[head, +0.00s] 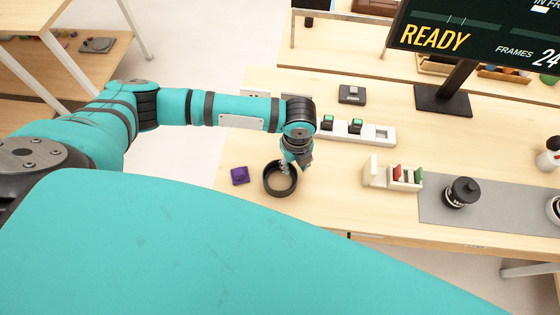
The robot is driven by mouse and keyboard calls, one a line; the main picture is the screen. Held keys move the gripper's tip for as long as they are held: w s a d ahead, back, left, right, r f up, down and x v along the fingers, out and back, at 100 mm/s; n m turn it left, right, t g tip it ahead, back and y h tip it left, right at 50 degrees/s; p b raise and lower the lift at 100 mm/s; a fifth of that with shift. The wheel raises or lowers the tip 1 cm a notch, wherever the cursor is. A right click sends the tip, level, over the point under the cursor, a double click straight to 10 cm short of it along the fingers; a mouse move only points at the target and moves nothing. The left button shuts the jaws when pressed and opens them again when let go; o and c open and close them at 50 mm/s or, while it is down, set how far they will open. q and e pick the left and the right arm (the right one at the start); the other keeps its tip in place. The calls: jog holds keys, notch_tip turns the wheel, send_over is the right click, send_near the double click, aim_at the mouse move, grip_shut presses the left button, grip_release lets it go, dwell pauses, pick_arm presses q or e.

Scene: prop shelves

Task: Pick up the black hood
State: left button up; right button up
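The black hood (269,186), a round dark ring open at the top, lies on the wooden table near its left front part. My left arm reaches in from the left and points down at it. My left gripper (291,168) is at the hood's back right rim, with its fingertips low over or at the rim. The fingers are too small and overlapped to tell whether they are open, shut or touching the rim. My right gripper is not in view.
A small purple block (240,176) lies just left of the hood. A white holder (391,175) with red and green pieces, a black canister (461,193) on a grey mat (440,211), and a white charger strip (373,134) stand to the right and behind.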

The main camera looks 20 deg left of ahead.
pick_arm(q)
jog(key=shift+f, duration=1.1)
grip_shut()
jog(key=shift+r, duration=0.1)
